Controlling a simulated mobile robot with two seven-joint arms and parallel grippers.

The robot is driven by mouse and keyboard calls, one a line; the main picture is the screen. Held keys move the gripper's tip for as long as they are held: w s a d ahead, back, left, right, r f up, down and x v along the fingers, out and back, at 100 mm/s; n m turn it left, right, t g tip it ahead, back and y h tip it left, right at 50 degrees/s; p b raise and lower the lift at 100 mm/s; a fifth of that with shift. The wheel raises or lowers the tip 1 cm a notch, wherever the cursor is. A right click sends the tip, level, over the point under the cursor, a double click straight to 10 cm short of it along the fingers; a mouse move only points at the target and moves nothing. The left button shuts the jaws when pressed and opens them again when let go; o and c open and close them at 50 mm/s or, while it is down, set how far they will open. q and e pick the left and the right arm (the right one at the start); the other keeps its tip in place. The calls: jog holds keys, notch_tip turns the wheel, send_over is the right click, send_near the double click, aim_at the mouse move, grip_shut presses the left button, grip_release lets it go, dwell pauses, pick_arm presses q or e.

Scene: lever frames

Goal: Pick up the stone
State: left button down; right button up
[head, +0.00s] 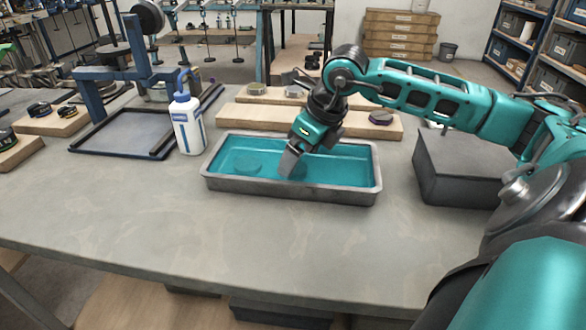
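A grey metal tray (290,190) with teal liquid or lining stands on the table. My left gripper is out of view.
A white bottle (187,125) stands left of the tray. Behind the tray lies a wooden board (240,118) with a dark round piece (381,117). A dark grey block (455,170) is at the right. A blue-framed stand (120,90) is at the left. The front table is clear.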

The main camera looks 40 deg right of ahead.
jog(key=shift+x, duration=1.2)
jog(key=c, duration=1.2)
